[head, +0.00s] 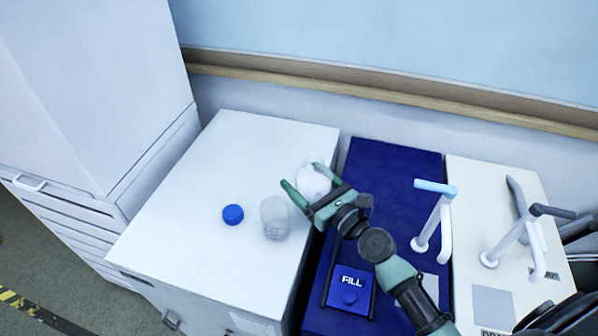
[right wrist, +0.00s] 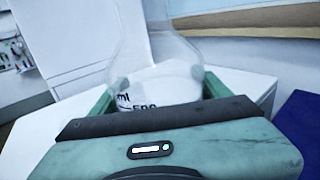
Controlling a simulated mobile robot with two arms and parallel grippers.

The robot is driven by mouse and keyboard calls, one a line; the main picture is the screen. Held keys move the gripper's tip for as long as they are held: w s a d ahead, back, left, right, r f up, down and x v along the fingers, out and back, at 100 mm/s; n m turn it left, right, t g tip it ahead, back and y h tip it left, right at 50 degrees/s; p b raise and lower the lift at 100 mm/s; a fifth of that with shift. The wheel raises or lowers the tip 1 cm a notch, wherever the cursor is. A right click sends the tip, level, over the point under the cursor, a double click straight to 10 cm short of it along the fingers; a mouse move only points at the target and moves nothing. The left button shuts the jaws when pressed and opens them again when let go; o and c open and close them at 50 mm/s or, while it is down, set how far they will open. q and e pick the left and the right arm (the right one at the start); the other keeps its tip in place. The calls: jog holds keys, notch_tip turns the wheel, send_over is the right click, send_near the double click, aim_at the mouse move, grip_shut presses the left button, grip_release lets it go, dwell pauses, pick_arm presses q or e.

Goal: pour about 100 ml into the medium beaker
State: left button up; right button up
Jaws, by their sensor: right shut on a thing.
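A clear bottle (head: 312,182) with a whitish lower part stands at the right edge area of the white cabinet in the head view. My right gripper (head: 308,190) is shut on it, a finger on each side. In the right wrist view the bottle (right wrist: 158,60) shows dark print and looks about upright between the green fingers (right wrist: 158,82). I cannot tell whether it touches the cabinet top. A clear beaker (head: 275,218) stands just left of the gripper and looks empty. My left gripper is not in view.
A blue cap (head: 232,214) lies on the white cabinet top (head: 185,205), left of the beaker. To the right are a dark blue unit (head: 385,165) with a FILL panel (head: 350,290) and a cream unit (head: 490,180) with taps. The cabinet's left part is clear.

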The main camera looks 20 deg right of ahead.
jog(key=shift+w+r, duration=0.2)
jog(key=shift+w, duration=0.05)
jog(key=shift+a+r, duration=0.1)
jog(key=shift+s+r+n+p, duration=0.1)
jog(key=shift+r+n+p, duration=0.3)
jog(key=shift+n+p, duration=0.4)
jog(key=shift+a+r+n+g+p, duration=0.1)
jog(key=shift+r+n+g+p, duration=0.25)
jog(key=shift+n+p, duration=0.5)
jog(key=shift+r+n+h+p, duration=0.2)
jog(key=shift+n+h+p, duration=0.1)
jog(key=shift+p, duration=0.3)
jog(key=shift+a+f, duration=0.1)
jog(key=shift+f, duration=0.05)
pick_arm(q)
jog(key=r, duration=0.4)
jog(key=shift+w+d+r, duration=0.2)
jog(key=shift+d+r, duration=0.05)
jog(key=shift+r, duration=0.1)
pick_arm(e)
jog(key=shift+a, duration=0.1)
